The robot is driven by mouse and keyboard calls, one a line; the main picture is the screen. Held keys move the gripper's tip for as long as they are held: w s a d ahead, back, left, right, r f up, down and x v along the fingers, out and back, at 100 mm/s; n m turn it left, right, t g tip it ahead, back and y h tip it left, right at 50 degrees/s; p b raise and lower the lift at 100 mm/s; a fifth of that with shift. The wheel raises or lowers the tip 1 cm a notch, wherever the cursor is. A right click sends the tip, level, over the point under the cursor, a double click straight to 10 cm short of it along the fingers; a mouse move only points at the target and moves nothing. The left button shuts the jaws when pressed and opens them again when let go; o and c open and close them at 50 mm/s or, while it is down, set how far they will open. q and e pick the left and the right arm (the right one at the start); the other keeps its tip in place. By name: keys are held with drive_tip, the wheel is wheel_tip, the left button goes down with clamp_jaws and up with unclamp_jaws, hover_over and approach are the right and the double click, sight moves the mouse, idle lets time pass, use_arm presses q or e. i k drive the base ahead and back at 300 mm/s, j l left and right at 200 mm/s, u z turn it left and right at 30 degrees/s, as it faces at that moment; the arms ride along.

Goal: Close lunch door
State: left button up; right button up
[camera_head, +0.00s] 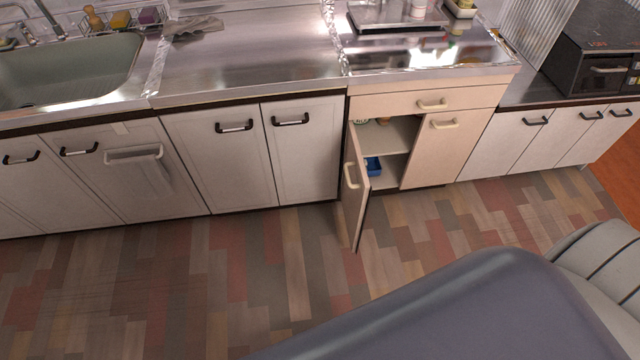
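One cabinet door (355,195) in the cream-coloured lower cabinet stands open. It is hinged on its left side and swings out toward me over the floor. It has a cream bar handle (350,176). The cabinet opening (391,138) shows a shelf, with a blue item (373,165) on the lower level and small items partly hidden on the shelf. The door beside it (440,150) is shut, and so is the drawer (430,103) above. I cannot tell from the picture which door is called the lunch door. Neither of my grippers is in view.
A steel counter with a sink (70,75) runs along the back. White cabinets with dark handles, all shut, flank the cream one. A black microwave (598,65) stands on the right counter. The wooden floor (200,280) before the cabinets is clear.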

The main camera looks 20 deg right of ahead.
sight(357, 191)
drive_tip(key=i+j+z, duration=0.1)
drive_tip(key=j+z, duration=0.3)
drive_tip(key=i+j+z, duration=0.1)
drive_tip(key=z, duration=0.25)
drive_tip(key=j+z, duration=0.4)
drive_tip(key=z, duration=0.35)
